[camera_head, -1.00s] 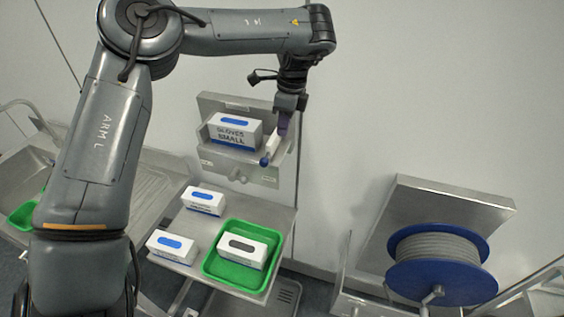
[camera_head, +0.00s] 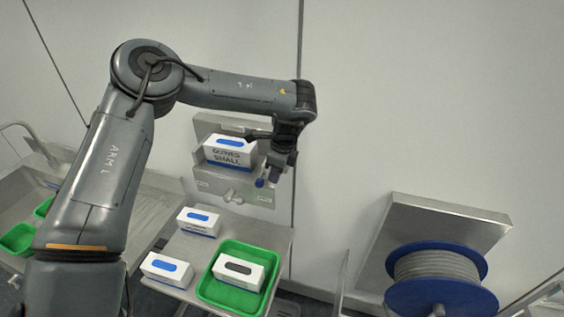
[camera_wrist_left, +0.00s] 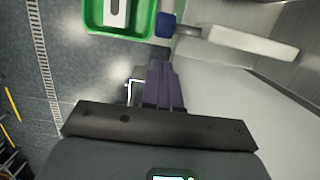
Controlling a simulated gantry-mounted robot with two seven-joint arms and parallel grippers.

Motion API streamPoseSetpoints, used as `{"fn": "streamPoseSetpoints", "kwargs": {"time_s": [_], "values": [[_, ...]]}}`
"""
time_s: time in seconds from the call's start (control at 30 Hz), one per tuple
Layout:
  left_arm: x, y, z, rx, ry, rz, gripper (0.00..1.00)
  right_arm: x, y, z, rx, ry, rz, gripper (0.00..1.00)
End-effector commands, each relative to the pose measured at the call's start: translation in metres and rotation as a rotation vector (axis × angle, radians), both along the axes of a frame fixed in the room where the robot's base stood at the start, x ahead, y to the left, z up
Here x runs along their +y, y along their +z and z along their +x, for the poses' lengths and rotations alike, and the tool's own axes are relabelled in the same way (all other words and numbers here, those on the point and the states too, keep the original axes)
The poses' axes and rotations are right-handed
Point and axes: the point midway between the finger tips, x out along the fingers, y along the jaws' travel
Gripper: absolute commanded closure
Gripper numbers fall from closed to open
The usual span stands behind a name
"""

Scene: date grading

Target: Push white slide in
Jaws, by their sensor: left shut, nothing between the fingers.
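The white slide (camera_wrist_left: 250,42) is a pale bar with a blue knob (camera_wrist_left: 165,25) on its end, at the upper right of the left wrist view. In the head view the blue knob (camera_head: 260,183) sticks out at the right of the steel wall dispenser, and my gripper covers most of the bar. My left gripper (camera_head: 274,175) is in front of the slide's right side, its purple fingers shut and empty. In the left wrist view the shut fingertips (camera_wrist_left: 160,68) are just below the knob, with a gap visible. My right gripper is not in view.
A glove box (camera_head: 230,153) sits in the steel dispenser (camera_head: 205,186). Below, a steel table holds white boxes (camera_head: 198,222) and a green tray (camera_head: 208,292) with a box in it. A blue cable reel (camera_head: 440,300) stands at the right. The wall right of the gripper is bare.

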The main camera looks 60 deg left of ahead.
Motion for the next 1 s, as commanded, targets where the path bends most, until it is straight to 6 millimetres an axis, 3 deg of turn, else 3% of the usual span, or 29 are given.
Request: {"fn": "streamPoseSetpoints", "kwargs": {"time_s": [0.2, 0.73, 1.0], "values": [[0.013, -0.007, -0.011, 0.0, -0.001, -0.002, 1.0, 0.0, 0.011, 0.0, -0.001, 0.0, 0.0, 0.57], [0.02, -0.01, -0.016, -0.001, 0.0, 0.0, 1.0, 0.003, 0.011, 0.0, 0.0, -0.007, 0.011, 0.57], [0.056, -0.011, -0.047, -0.002, 0.002, -0.002, 1.0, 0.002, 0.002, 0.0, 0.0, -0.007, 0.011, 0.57]]}}
